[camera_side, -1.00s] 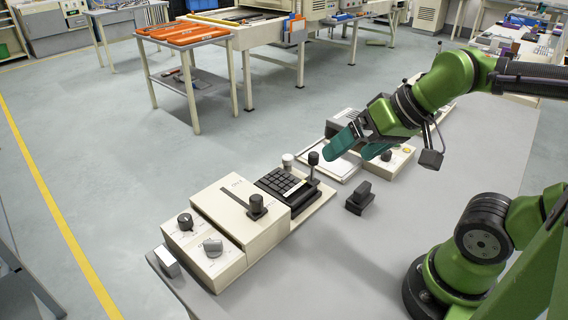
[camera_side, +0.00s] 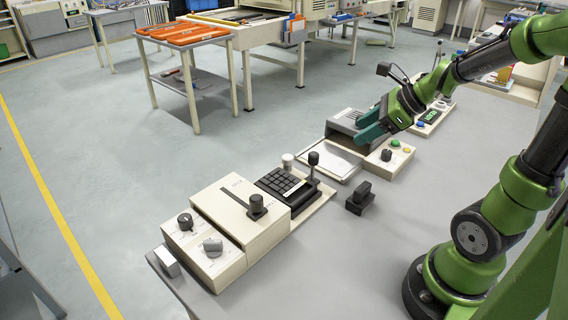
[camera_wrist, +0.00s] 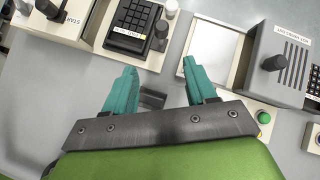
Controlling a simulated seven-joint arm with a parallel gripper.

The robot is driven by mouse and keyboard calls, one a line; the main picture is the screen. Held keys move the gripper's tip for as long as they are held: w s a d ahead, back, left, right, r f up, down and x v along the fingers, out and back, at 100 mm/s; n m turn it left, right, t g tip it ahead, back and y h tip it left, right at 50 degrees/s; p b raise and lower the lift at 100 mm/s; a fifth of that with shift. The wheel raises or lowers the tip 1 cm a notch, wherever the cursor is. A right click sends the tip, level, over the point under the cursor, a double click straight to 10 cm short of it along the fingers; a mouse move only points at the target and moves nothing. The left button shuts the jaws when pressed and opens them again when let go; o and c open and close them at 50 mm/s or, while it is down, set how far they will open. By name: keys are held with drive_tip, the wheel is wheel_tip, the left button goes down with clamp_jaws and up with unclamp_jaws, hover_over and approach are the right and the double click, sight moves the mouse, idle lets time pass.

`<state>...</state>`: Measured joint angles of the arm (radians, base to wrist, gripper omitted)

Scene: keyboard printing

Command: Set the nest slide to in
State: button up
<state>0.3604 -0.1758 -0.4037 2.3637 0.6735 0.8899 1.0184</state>
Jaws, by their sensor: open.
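The grey unit (camera_wrist: 262,48) carries a black knob (camera_wrist: 275,62). A beige box (camera_side: 228,207) has a slot with a black knob (camera_side: 257,203). The labels are too small to tell which part is the nest slide, or its setting.
A black keypad (camera_side: 280,183) sits beside an upright black lever (camera_side: 313,160). A black block (camera_side: 360,197) stands on the grey bench (camera_side: 335,262). A dial panel (camera_side: 205,248) is at the near left; a panel with coloured buttons (camera_side: 388,158) is at the right.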

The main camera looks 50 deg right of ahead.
sight(315, 153)
drive_tip(key=w+a+f, duration=0.1)
drive_tip(key=w+f, duration=0.2)
drive_tip(key=w, duration=0.1)
drive_tip(key=w+a+f+m, duration=0.1)
drive_tip(key=w+f, duration=0.3)
drive_tip(key=w+a+f+m, duration=0.1)
drive_tip(key=w+f, duration=0.3)
drive_tip(key=shift+a+f, duration=0.15)
drive_tip(key=shift+a, duration=0.05)
clamp_jaws()
